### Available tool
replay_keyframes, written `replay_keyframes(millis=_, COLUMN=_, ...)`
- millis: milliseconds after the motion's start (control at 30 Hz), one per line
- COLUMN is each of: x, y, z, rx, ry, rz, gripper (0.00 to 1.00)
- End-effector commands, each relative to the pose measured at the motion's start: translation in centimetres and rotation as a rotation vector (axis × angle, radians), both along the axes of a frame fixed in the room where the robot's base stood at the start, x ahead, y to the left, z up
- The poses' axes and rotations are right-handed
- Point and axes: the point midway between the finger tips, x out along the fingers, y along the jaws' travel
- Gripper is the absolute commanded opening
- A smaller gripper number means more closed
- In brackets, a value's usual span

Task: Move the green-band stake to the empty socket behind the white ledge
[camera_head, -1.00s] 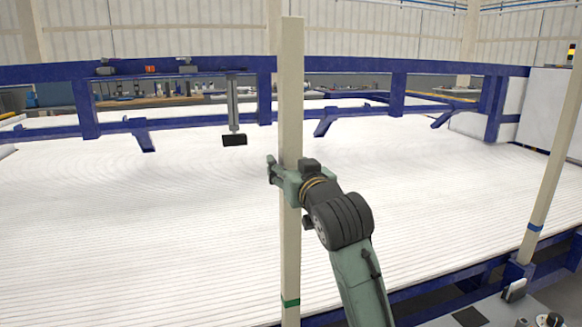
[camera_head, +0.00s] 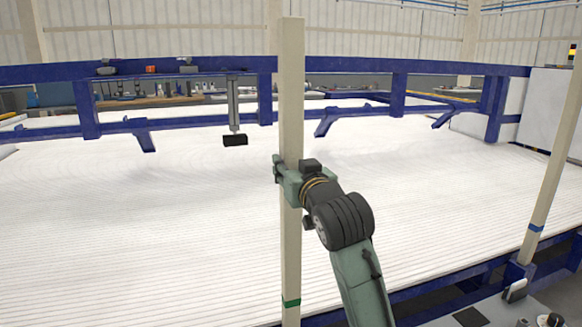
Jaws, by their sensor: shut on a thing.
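The green-band stake (camera_head: 291,95) is a long pale square post standing upright near the middle of the view. Its green band (camera_head: 291,303) is near the bottom edge, and its lower end is out of view. My gripper (camera_head: 288,178) is shut on the stake at about mid-height, reaching it from the right. The large white ribbed surface (camera_head: 150,235) spreads behind the stake; I cannot tell whether it is the white ledge. I cannot make out an empty socket.
A blue rail frame (camera_head: 420,68) crosses the back, with a hanging grey bracket (camera_head: 234,115) left of the held stake. Small items lie at the bottom right.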

Motion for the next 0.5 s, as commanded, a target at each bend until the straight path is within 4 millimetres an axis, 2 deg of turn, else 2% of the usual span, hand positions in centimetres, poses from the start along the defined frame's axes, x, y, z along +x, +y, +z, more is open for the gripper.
replay_keyframes(millis=267, x=0.0, y=0.0, z=0.1, rx=0.0, ry=0.0, rz=0.0, gripper=0.0)
replay_keyframes(millis=500, x=0.0, y=0.0, z=1.8, rx=0.0, ry=-0.002, rz=0.0, gripper=0.0)
